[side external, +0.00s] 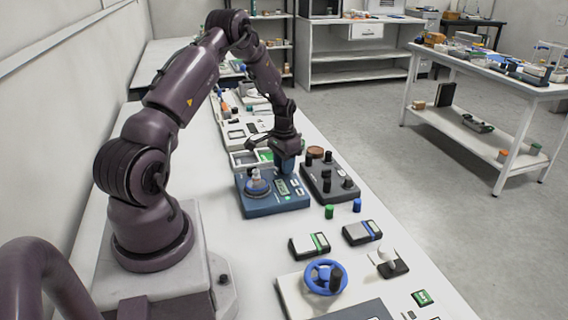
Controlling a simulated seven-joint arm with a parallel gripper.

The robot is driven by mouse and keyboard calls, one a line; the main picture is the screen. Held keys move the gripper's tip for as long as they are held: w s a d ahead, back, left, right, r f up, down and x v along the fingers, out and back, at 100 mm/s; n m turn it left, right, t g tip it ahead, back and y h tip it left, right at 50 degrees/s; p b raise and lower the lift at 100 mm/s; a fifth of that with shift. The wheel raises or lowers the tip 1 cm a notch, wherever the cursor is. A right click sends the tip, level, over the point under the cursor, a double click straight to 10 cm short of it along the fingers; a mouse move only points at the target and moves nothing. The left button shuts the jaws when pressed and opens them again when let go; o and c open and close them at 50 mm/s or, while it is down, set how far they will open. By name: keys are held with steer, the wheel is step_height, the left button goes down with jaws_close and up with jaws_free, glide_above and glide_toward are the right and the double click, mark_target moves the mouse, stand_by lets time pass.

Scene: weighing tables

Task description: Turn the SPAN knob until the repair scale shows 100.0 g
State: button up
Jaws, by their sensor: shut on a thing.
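The repair scale (276,208) is a blue unit on the white bench. A weight (256,176) stands on its round pan at the left. Its small greenish display (282,187) is too small to read. My gripper (288,166) points down at the back right part of the scale. It is shut on what appears to be the SPAN knob, which the fingers hide from this side.
A dark box with several black knobs (327,180) stands close to the right of the scale. Green (329,211) and blue (357,205) small cylinders, two small flat devices (309,245) and a blue handwheel (325,277) lie nearer. Trays (243,159) are behind.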

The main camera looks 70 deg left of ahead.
steer(key=o, duration=0.9)
steer(key=shift+o, duration=0.2)
step_height(320, 180, up, 13)
steer(key=s+d+r+m+t, duration=0.1)
steer(key=s+d+r, duration=0.3)
steer(key=d, duration=0.7)
steer(key=s+d+r+m+t, duration=0.1)
steer(key=s+d+r, duration=0.3)
steer(key=d+r, duration=0.4)
steer(key=s+d+r+m+t, duration=0.1)
steer(key=s+d+r+t, duration=0.2)
steer(key=d, duration=1.1)
step_height(320, 180, up, 3)
steer(key=shift+s+d+r+m+t, duration=0.1)
steer(key=shift+s+d+m+t, duration=0.25)
steer(key=shift+s, duration=0.5)
